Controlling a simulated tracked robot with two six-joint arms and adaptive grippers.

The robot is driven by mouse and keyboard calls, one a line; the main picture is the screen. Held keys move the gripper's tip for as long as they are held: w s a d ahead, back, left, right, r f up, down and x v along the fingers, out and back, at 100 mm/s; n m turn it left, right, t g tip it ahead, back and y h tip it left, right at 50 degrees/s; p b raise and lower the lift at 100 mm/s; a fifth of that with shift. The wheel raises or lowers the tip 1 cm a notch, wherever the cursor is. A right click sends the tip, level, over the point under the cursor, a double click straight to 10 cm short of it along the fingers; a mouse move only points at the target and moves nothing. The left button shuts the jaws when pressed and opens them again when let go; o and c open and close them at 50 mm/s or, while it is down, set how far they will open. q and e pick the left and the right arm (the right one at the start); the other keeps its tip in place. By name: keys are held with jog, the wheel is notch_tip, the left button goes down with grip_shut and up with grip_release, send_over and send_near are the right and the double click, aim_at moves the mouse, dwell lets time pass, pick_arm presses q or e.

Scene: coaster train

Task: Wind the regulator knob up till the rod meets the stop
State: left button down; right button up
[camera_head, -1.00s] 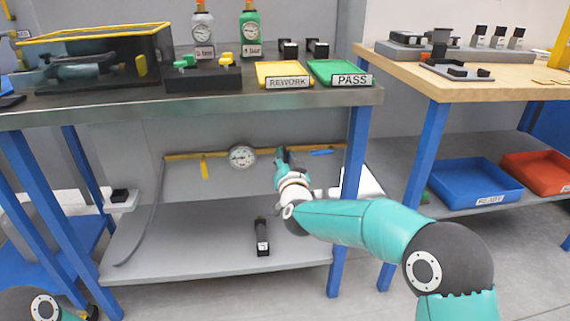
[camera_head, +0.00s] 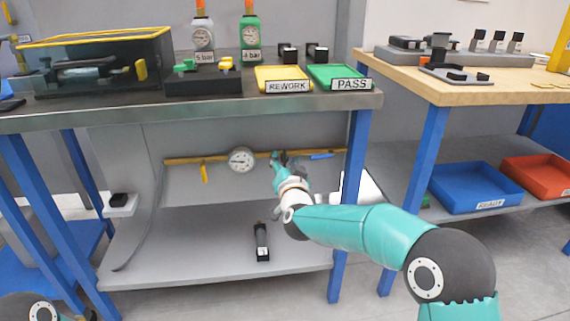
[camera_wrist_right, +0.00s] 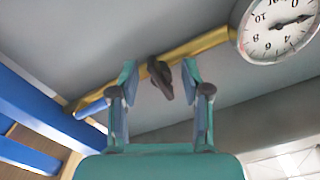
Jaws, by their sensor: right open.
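The dark regulator knob (camera_wrist_right: 160,78) sits on the brass pipe (camera_wrist_right: 205,43) under the bench. In the right wrist view it stands between the two fingers of my right gripper (camera_wrist_right: 158,80), with gaps on both sides. That gripper is open; in the head view my right gripper (camera_head: 278,158) covers most of the knob. The round gauge (camera_head: 241,160) is on the pipe to the left of the gripper and also shows in the wrist view (camera_wrist_right: 277,28). I cannot make out the rod or the stop. My left gripper is not in view.
A yellow lever (camera_head: 204,172) hangs below the pipe at left, and a blue lever (camera_head: 322,156) sits at right. A black block (camera_head: 261,240) stands on the lower shelf (camera_head: 190,250). The bench top (camera_head: 110,108) and blue legs (camera_head: 354,160) frame the space.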

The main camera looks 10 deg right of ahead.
jog(key=s, duration=1.2)
jog(key=shift+f, duration=0.1)
